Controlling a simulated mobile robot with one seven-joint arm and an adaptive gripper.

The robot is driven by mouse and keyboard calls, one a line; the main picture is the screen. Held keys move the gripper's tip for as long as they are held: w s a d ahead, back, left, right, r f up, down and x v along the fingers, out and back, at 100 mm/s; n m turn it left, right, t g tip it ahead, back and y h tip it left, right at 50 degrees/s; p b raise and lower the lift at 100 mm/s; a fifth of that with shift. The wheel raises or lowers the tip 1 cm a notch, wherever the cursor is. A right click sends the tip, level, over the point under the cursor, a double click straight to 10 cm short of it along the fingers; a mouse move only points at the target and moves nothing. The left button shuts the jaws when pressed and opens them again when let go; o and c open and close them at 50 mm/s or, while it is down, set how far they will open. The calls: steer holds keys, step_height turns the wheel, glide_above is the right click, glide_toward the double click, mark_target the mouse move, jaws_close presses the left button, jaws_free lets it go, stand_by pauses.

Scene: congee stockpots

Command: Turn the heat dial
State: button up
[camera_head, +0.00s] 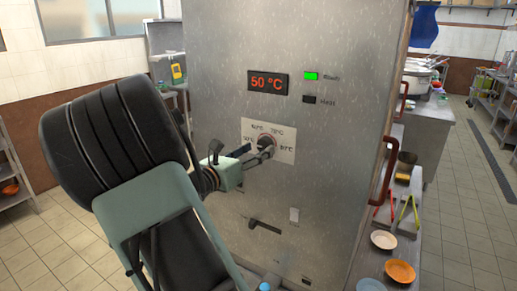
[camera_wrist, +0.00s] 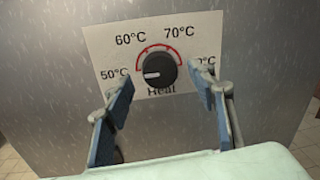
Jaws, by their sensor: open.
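The heat dial (camera_wrist: 159,69) is a round black knob on a white label (camera_wrist: 107,43) marked 50, 60 and 70 °C, with a further mark at the right partly hidden by a finger. Its white pointer line points left, toward the 50 °C side. The dial also shows in the head view (camera_head: 266,142) on the steel cabinet front. My gripper (camera_wrist: 168,107) is open, with its blue-padded fingers on either side of and below the dial in the wrist view. It also shows in the head view (camera_head: 258,158), close to the dial. I cannot tell whether a finger touches it.
The steel cabinet (camera_head: 330,150) has a red display (camera_head: 267,82) reading 50 °C. The green Ready lamp (camera_head: 311,76) is lit; the Heat lamp (camera_head: 309,99) is dark. A lever (camera_head: 265,227) sits below. Bowls (camera_head: 384,240) stand on a shelf at right.

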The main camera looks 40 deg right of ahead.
steer(key=shift+x, duration=0.9)
steer(key=shift+c, duration=0.3)
steer(key=c, duration=1.1)
